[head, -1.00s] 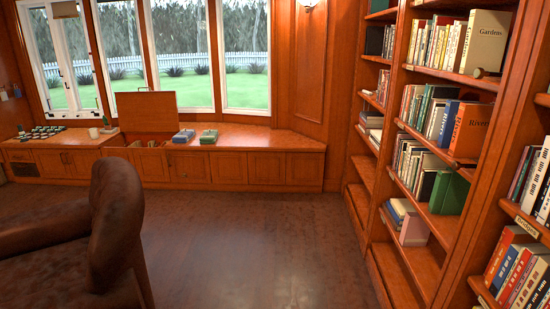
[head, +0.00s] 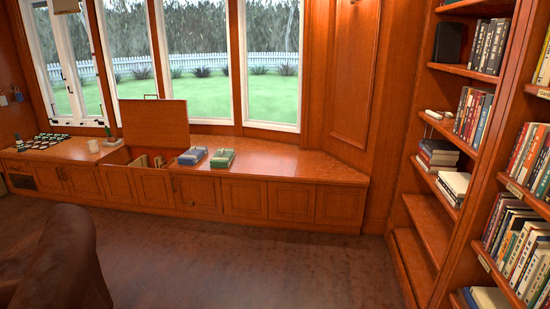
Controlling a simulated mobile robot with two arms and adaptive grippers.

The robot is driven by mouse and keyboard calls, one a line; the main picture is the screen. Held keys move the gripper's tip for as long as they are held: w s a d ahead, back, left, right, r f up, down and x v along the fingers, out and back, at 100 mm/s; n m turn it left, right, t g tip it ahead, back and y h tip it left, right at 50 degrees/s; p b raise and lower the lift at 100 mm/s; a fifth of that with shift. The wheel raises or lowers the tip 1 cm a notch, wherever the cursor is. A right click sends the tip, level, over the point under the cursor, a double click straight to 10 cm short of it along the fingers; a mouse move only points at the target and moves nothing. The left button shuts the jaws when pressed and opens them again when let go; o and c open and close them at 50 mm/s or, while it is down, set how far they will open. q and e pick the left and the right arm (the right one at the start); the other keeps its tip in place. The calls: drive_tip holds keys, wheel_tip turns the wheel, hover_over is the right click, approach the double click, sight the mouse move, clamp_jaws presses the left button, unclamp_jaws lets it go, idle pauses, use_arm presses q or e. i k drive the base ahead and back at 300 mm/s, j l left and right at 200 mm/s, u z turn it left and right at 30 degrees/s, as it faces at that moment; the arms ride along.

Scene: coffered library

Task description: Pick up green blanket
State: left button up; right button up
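A green folded bundle (head: 222,158), which looks like the green blanket, lies on the window bench (head: 285,160). A blue folded bundle (head: 192,156) lies just to its left, close beside it. Both are on the bench top, right of an open bench compartment with its lid (head: 154,122) raised. Neither of my grippers shows in the head view.
A brown leather armchair (head: 55,260) stands at the lower left. A tall bookshelf (head: 425,200) lines the right side. The dark wooden floor (head: 250,265) between them is clear up to the bench.

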sight(222, 159)
drive_tip(key=i+u, duration=0.25)
drive_tip(key=i, duration=0.8)
drive_tip(key=i+l+u, duration=0.1)
drive_tip(key=i+u, duration=0.15)
drive_tip(key=i, duration=0.75)
drive_tip(key=i+u, duration=0.15)
drive_tip(key=i, duration=0.6)
drive_tip(key=i+u, duration=0.15)
drive_tip(key=i, duration=0.6)
drive_tip(key=i+l+u, duration=0.15)
drive_tip(key=i, duration=0.6)
